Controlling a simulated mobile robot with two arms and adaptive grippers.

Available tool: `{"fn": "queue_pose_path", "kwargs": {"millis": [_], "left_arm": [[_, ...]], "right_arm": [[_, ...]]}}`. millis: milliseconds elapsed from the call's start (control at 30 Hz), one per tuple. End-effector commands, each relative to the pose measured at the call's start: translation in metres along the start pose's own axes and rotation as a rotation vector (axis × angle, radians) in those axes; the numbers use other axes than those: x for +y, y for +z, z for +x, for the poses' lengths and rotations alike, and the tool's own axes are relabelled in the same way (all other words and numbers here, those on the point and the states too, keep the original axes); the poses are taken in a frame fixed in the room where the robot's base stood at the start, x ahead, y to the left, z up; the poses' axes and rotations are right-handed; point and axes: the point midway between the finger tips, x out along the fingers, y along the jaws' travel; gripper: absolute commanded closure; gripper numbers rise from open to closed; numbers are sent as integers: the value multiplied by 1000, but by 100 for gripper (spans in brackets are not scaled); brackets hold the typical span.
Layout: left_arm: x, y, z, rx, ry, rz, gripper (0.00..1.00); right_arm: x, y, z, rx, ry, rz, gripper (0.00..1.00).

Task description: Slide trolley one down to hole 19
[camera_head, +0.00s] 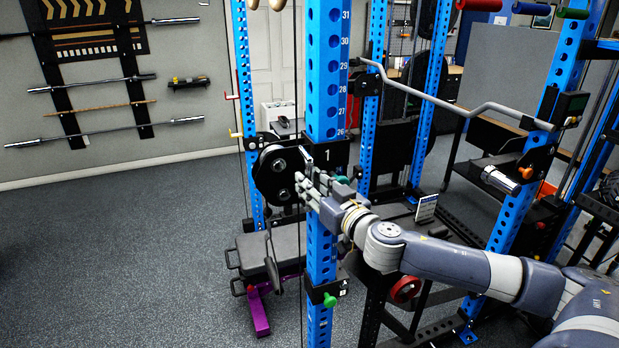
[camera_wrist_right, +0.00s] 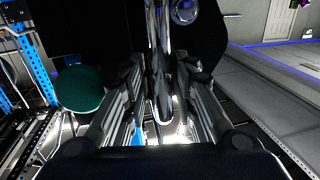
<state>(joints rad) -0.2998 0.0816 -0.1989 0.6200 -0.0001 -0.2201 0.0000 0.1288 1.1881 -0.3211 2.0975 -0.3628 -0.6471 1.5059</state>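Trolley one, a black carriage marked "1" (camera_head: 328,156), sits on the blue numbered upright (camera_head: 323,75), just below the label 26. Labels up to 31 show above it; hole 19 cannot be read. A green knob (camera_head: 342,180) is at its right side; a green disc (camera_wrist_right: 80,88) shows at left in the wrist view. My right gripper (camera_head: 304,186) is at the trolley, just below the "1" plate. In the wrist view its fingers (camera_wrist_right: 160,88) stand apart, either side of a chrome bar (camera_wrist_right: 160,60). Contact with the bar is unclear. My left gripper is out of view.
A lower black bracket with a green knob (camera_head: 330,300) is on the same upright. A grey bench (camera_head: 272,248) with a purple foot stands behind it. Another blue upright (camera_head: 520,160) and a bent bar (camera_head: 450,100) are at right. The floor (camera_head: 110,250) at left is clear.

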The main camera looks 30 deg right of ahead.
Motion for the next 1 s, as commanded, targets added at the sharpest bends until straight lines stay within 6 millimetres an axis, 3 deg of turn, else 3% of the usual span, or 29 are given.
{"fn": "queue_pose_path", "kwargs": {"millis": [467, 500, 600, 867, 1000], "left_arm": [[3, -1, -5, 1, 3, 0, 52], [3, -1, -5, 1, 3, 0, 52], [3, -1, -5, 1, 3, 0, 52], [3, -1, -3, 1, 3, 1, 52], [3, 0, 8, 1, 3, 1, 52]], "right_arm": [[-1, 0, 10, 0, -2, -2, 74], [-1, 0, 10, 0, -2, -2, 76], [-1, 0, 10, 0, -2, -2, 99], [-1, 3, 10, 0, -2, -1, 100], [-2, 15, 10, -1, -2, 2, 100]]}}
